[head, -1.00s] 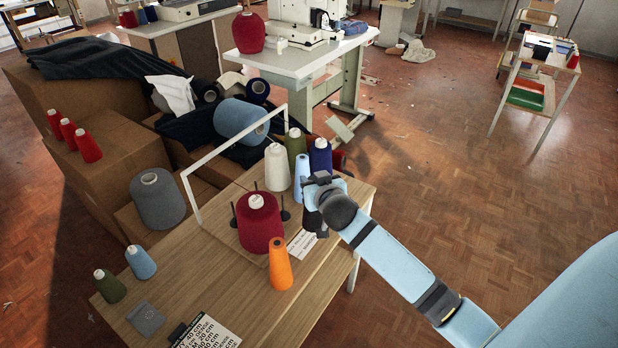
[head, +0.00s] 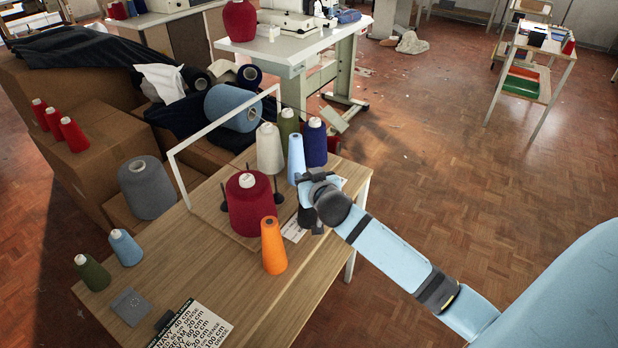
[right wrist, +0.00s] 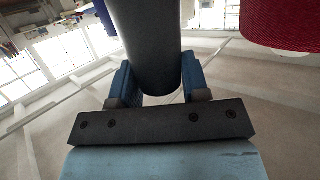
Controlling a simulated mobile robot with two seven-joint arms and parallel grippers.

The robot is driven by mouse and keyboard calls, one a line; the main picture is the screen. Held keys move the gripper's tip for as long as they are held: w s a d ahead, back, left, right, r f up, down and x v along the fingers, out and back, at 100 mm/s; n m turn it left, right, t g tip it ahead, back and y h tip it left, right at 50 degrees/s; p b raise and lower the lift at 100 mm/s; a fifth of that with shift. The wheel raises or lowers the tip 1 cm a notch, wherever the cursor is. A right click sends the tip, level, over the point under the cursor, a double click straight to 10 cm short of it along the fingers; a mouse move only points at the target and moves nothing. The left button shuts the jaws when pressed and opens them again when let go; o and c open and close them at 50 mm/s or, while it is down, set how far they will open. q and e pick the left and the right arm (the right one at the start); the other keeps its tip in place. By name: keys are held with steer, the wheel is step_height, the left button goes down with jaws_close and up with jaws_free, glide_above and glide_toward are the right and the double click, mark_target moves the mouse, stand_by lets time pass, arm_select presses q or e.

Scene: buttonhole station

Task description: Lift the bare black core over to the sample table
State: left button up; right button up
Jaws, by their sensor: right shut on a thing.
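My right gripper (head: 311,205) is over the right edge of the wooden table (head: 140,285), beside the light blue cone (head: 296,160). In the right wrist view, its two blue fingers are shut on a smooth dark cylinder, the bare black core (right wrist: 150,40), with no yarn visible on it. In the head view the core is mostly hidden by the gripper, and I cannot tell whether it is clear of the table. No table is labelled as the sample table, so I cannot tell which it is. My left gripper is not in view.
A crimson cone (head: 248,205) and an orange cone (head: 273,248) stand left of the gripper. Cream (head: 269,150) and navy (head: 314,145) cones stand behind it. A white frame (head: 185,185) rises over the table. Open parquet floor (head: 460,190) lies to the right.

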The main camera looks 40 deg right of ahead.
steer(key=shift+f, duration=0.25)
stand_by(0.3)
steer(key=o, duration=1.3)
steer(key=shift+s, duration=0.15)
